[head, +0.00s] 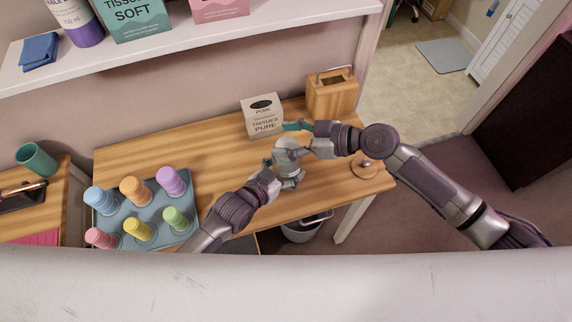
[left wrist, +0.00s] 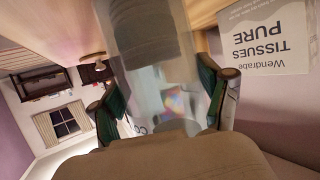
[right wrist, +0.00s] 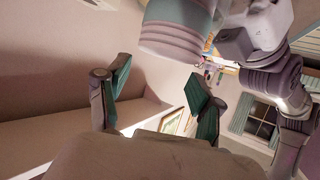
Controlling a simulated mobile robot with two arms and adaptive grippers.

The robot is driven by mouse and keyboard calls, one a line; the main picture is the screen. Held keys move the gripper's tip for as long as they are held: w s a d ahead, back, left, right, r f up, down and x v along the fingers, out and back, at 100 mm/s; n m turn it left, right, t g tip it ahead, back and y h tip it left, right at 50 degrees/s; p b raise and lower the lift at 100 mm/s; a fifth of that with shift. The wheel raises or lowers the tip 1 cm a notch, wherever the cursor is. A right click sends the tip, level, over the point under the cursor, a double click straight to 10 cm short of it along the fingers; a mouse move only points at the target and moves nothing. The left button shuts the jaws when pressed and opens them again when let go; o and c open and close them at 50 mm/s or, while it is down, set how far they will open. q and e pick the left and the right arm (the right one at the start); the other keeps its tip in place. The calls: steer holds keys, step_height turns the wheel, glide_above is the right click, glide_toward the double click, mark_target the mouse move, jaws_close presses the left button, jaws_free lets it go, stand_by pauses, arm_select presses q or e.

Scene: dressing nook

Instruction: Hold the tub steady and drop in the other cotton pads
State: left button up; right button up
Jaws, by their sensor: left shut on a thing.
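The clear tub (head: 286,155) stands out above the wooden table, held by my left gripper (head: 288,175). In the left wrist view the see-through tub (left wrist: 165,95), with a printed label, sits between the two green-padded fingers, which are shut on it. My right gripper (head: 293,138) is over the tub's far side near its top, with its fingers apart. In the right wrist view its fingers (right wrist: 160,95) are spread with nothing between them. I cannot make out single cotton pads; the tub's inside looks whitish in the head view.
A tissue box (head: 263,118) and a wooden caddy (head: 331,94) stand behind the tub. A round wooden lid-like disc (head: 365,169) lies at the right. A grey bin (head: 300,232) is below the table's front edge.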

steer(key=shift+o, duration=0.9)
steer(key=shift+d, duration=0.1)
arm_select(q)
steer(key=o, duration=1.2)
arm_select(e)
steer(key=v, duration=1.1)
steer(key=shift+s+d+r, duration=0.15)
steer(key=shift+d+r, duration=0.15)
arm_select(q)
steer(key=shift+s+a, duration=0.1)
steer(key=v, duration=1.2)
steer(key=shift+r, duration=0.1)
